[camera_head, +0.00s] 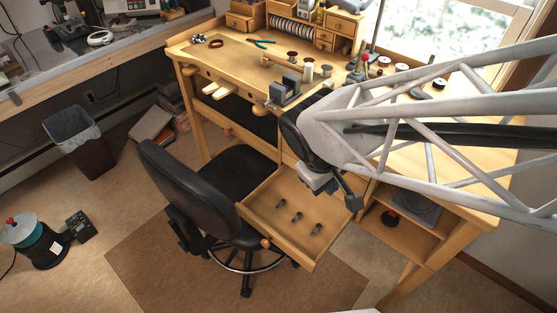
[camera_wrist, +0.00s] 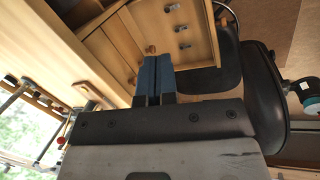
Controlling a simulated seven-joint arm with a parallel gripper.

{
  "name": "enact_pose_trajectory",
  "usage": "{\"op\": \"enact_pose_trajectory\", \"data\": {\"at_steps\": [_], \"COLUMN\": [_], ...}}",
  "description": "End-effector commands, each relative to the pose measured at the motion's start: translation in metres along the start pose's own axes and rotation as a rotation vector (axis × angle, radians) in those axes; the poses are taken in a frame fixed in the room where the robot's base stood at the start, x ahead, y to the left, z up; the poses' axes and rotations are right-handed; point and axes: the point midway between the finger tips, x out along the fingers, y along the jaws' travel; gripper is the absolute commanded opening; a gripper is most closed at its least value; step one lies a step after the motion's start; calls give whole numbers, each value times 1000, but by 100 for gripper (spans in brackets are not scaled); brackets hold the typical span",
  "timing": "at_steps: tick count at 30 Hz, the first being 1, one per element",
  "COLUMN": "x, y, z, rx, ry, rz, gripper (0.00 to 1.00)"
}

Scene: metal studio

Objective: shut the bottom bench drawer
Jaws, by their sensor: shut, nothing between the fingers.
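A wooden bench drawer (camera_head: 262,200) is pulled out from the workbench, with several small dark pieces lying in it. It also shows in the wrist view (camera_wrist: 205,28), at the top beyond the fingers. Whether it is the bottom drawer is hard to tell, as my arm covers part of the bench front. My gripper (camera_head: 354,203) is beside the right side of the open drawer in the head view. Contact cannot be made out.
A black office chair (camera_head: 185,185) stands close to the drawer's left side. The wooden workbench (camera_head: 225,60) carries spools and tools. Open shelves (camera_head: 400,235) are right of the drawer, holding a dark object.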

Motion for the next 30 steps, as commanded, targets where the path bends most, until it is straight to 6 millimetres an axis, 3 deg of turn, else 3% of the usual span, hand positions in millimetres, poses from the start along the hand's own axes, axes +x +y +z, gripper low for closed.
{"op": "enact_pose_trajectory", "data": {"at_steps": [15, 30], "x": [69, 133], "y": [-64, -136], "z": [-35, -51], "rx": [-500, -1003], "ry": [-120, -201], "rz": [168, 338], "gripper": [0, 0]}}
